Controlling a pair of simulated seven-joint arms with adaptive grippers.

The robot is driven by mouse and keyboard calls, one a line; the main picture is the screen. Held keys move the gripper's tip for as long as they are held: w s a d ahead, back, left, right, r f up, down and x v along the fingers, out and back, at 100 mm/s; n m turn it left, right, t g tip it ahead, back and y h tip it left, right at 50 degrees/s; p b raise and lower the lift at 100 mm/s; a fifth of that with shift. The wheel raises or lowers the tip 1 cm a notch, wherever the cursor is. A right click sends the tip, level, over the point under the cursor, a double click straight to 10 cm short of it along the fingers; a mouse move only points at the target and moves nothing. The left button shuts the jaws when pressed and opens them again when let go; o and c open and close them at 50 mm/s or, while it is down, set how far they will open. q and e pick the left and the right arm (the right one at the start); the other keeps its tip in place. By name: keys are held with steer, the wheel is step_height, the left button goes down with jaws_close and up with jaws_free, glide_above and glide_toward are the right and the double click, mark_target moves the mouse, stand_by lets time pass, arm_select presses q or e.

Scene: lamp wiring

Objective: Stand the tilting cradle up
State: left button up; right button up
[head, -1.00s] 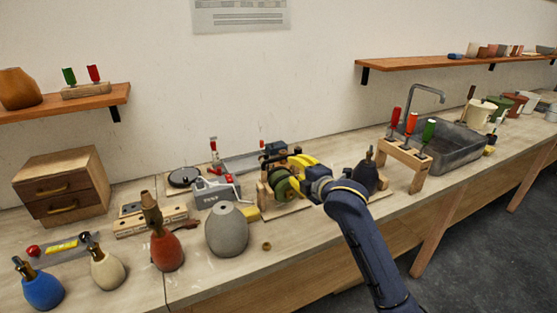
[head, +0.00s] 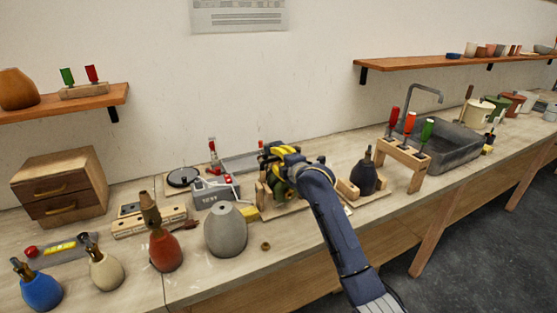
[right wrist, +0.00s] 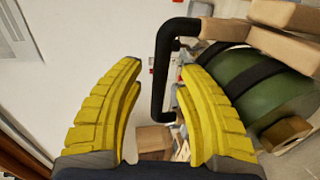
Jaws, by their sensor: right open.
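The tilting cradle (head: 264,196) stands on the bench, mostly hidden behind my right arm in the head view. In the right wrist view it shows as a green rounded body (right wrist: 268,88) with dark straps, pale wooden bars and a bent black handle (right wrist: 160,82). My right gripper (head: 281,152) is over the cradle's top. In the right wrist view its yellow fingers (right wrist: 162,66) are spread, with part of the black handle in the gap between the tips as seen there. Contact cannot be told. My left gripper is not in view.
A grey tester box (head: 214,195) and a grey vase (head: 226,232) stand left of the cradle. A dark bottle-shaped base (head: 365,179) stands right, before a wooden screwdriver rack (head: 402,152). Several vases and a sink (head: 452,147) line the bench. The front strip is mostly clear.

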stand_by(0.3)
jaws_close()
stand_by(0.4)
